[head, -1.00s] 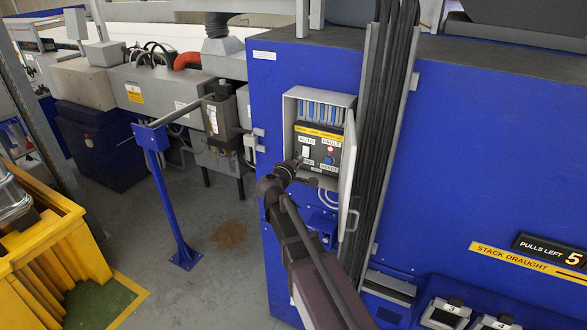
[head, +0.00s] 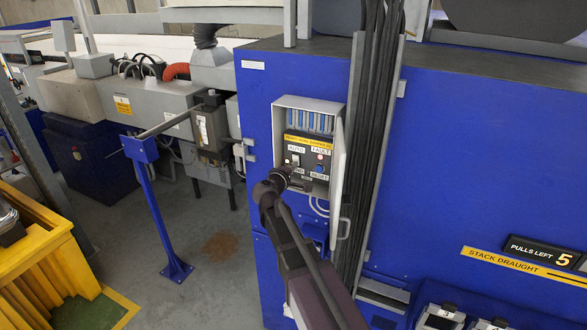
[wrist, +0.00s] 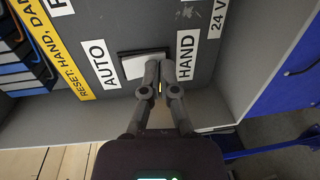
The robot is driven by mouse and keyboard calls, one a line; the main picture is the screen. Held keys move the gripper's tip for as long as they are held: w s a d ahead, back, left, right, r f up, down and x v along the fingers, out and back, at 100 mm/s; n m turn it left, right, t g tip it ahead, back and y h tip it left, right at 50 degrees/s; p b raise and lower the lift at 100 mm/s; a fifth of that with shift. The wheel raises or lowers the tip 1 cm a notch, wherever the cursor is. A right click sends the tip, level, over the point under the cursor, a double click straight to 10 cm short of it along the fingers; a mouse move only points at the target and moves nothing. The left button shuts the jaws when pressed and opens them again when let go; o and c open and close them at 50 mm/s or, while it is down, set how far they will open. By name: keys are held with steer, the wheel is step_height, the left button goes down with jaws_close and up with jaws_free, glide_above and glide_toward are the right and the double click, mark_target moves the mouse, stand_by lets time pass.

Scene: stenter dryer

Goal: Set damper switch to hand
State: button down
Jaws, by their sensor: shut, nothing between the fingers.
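The damper switch is a white rocker (head: 296,159) on the dark panel inside an open grey control box (head: 277,140). It sits just under the AUTO label. In the wrist view the white rocker (wrist: 140,66) lies between the AUTO label (wrist: 98,64) and the HAND label (wrist: 186,56). My gripper (wrist: 162,84) is shut and empty, its fingertips at the rocker's HAND-side edge, hiding part of it. I cannot tell whether they touch it. In the head view my gripper (head: 284,175) is at the panel's lower left, partly covering the HAND label.
A blue RESET button (head: 319,169) and a FAULT lamp sit right of the switch. Blue breakers (head: 310,121) line the box top. The box door (head: 341,185) hangs open at right, beside thick black cables (head: 372,150). A blue post (head: 155,205) stands left.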

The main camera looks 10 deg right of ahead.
steer(key=shift+a, duration=0.1)
steer(key=shift+s, duration=0.1)
steer(key=shift+s+a+f, duration=0.1)
steer(key=shift+s+a, duration=0.2)
steer(key=shift+s, duration=0.15)
steer(key=f+b+v, duration=0.1)
steer(key=f+v, duration=0.1)
steer(key=v, duration=1)
steer(key=shift+s+a+f+b, duration=0.25)
steer(key=shift+f+b, duration=0.1)
steer(key=shift+f, duration=0.05)
